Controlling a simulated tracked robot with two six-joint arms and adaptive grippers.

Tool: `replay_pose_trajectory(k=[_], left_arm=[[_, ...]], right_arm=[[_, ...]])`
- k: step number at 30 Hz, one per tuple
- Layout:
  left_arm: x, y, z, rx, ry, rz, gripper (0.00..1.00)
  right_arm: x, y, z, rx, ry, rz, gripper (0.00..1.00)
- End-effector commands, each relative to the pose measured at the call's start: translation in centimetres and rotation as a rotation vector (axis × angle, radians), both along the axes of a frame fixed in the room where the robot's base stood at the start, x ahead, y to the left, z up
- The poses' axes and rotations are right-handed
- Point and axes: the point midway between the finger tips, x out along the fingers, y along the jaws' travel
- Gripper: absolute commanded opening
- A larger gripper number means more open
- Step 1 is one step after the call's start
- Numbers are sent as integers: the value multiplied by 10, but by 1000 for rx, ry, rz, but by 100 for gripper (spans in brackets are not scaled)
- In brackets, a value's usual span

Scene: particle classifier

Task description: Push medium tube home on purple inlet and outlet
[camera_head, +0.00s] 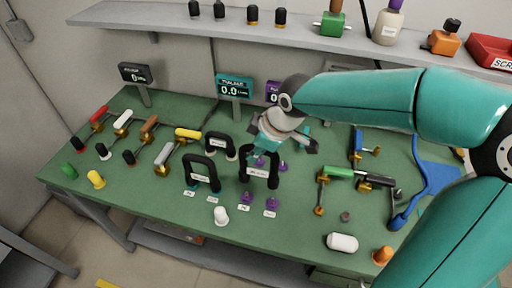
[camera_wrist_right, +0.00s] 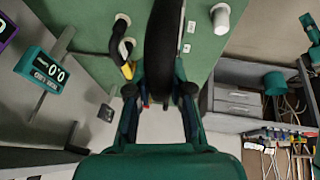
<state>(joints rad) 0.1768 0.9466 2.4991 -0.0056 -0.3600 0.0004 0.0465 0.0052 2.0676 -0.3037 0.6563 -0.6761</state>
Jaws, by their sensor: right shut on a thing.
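A black U-shaped tube with a white label (camera_head: 258,174) stands upright with its two legs pointing down, and I take it as the medium tube. My right gripper (camera_head: 268,148) is shut on its top bar from above. In the right wrist view the tube (camera_wrist_right: 164,40) runs up between my fingers (camera_wrist_right: 158,92). Two purple ports, one left (camera_head: 247,197) and one right (camera_head: 271,203), stand just below the tube's leg ends; I cannot tell whether they touch. Two more purple fittings (camera_head: 283,165) stand behind the tube. My left gripper is out of view.
A white cap (camera_head: 221,216) is in front. Valves with coloured handles (camera_head: 338,172) stand to the right. A teal display (camera_head: 234,87) is behind.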

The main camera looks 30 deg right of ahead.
Motion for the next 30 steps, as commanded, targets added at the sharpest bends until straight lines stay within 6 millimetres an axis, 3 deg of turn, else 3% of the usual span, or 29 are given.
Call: replay_pose_trajectory(k=[11, 30], left_arm=[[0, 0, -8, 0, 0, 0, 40], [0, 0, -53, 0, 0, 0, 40]], right_arm=[[-3, -4, -6, 5, 1, -10, 0], [-1, -2, -56, 5, 0, -6, 0]])
